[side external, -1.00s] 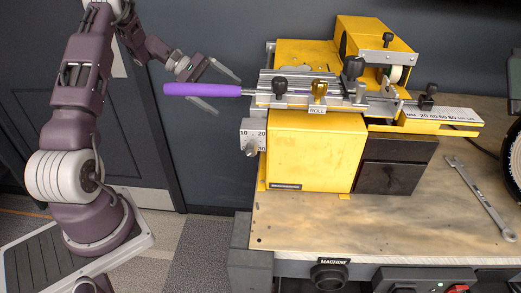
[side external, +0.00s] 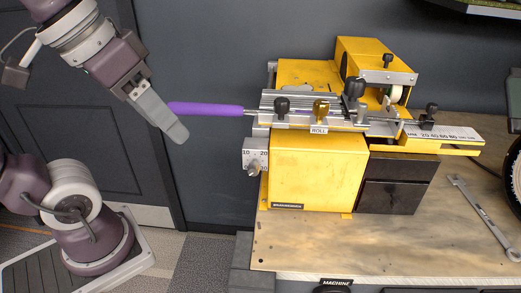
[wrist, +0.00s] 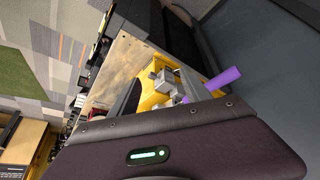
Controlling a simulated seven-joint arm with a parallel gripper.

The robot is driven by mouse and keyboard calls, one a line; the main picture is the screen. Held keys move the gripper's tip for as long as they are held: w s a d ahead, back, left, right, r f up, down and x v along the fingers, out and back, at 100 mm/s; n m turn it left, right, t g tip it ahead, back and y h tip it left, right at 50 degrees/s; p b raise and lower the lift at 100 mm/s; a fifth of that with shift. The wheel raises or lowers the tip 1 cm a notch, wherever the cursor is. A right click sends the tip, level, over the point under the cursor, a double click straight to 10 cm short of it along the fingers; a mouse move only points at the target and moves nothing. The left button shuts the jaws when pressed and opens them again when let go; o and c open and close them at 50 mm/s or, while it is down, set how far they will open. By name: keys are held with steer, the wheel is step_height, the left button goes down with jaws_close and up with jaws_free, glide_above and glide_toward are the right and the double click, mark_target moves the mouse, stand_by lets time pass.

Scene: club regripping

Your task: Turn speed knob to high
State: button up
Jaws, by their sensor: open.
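A pale plate marked 10 and 20 with a small dark-tipped grey knob (side external: 252,170) is on the left side of the yellow machine (side external: 317,172) in the side view. I cannot read a speed label, and the knob's setting is too small to tell. My gripper (side external: 178,134) is open and empty, pointing down and right, left of the knob and clear of it. Its fingers overlap in the side view, so only one shows plainly. The yellow machine also shows in the wrist view (wrist: 158,98), beyond my gripper's dark housing; the fingers are not clear there.
A club's purple grip (side external: 205,108) sticks out left from the machine's clamp, close to my gripper in the picture; it also shows in the wrist view (wrist: 223,78). A wrench (side external: 482,217) lies on the wooden bench (side external: 330,240). A MACHINE label (side external: 336,282) is on the bench front.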

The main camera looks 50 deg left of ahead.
steer(key=w+a+n+h, duration=0.1)
steer(key=w+n+h, duration=0.1)
steer(key=w+n, duration=0.3)
steer(key=w+a+r+n+g+h, duration=0.1)
steer(key=w+n+h, duration=0.1)
steer(key=w+n, duration=0.3)
steer(key=w+a+n+g+h, duration=0.1)
steer(key=w+a+n+h, duration=0.1)
steer(key=w+n, duration=0.3)
steer(key=shift+w+a+r, duration=0.1)
steer(key=shift+w+r, duration=0.05)
steer(key=shift+w, duration=0.9)
steer(key=shift+w+r, duration=0.15)
steer(key=shift+w, duration=0.85)
steer(key=w+a+f+n+t+h, duration=0.1)
steer(key=w+a+n+t+h, duration=0.15)
steer(key=w+a+n, duration=0.5)
steer(key=w+a+f+n+t+h, duration=0.1)
steer(key=w+a+n+t+h, duration=0.3)
steer(key=a, duration=0.7)
step_height(320, 180, down, 20)
steer(key=s+n+g+y, duration=0.1)
steer(key=y, duration=0.1)
steer(key=x, duration=0.6)
steer(key=shift+w+f, duration=0.3)
steer(key=shift+f, duration=0.15)
steer(key=shift+d, duration=0.1)
steer(key=shift+c, duration=0.3)
